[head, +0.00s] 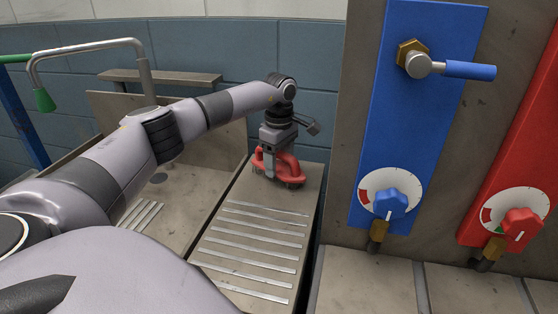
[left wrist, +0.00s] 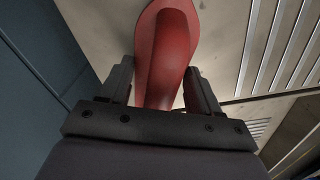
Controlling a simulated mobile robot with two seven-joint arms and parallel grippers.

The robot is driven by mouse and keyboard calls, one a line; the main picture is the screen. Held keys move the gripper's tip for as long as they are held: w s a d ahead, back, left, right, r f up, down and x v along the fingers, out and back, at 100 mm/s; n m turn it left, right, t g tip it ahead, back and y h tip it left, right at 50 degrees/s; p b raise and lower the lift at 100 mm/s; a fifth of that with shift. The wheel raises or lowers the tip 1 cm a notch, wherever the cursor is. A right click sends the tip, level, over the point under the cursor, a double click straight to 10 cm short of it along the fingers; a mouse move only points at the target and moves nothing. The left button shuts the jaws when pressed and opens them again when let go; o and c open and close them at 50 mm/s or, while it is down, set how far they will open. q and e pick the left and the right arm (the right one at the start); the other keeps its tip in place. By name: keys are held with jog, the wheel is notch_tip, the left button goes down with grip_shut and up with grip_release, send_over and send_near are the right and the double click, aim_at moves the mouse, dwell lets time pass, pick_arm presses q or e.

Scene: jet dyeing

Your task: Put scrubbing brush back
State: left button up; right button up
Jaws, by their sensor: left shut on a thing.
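The red scrubbing brush (head: 290,168) is at the far end of the ribbed metal drainboard (head: 254,238), close to the blue wall, bristles down. My left gripper (head: 268,165) is shut on its handle from above. In the left wrist view the red brush (left wrist: 165,50) runs up between the two dark fingers of my left gripper (left wrist: 160,88). I cannot tell whether the bristles touch the board. My right gripper is not in view.
A sink (head: 165,190) with a curved tap (head: 90,47) lies left of the drainboard. A metal shelf (head: 160,77) is on the wall behind it. A blue valve panel (head: 425,110) and a red one (head: 520,140) stand to the right. The ribbed part of the drainboard is clear.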

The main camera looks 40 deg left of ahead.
pick_arm(q)
jog(key=shift+f, duration=0.1)
jog(key=o, duration=0.9)
jog(key=shift+o, duration=0.2)
notch_tip(320, 180, up, 12)
jog(key=shift+r, duration=0.15)
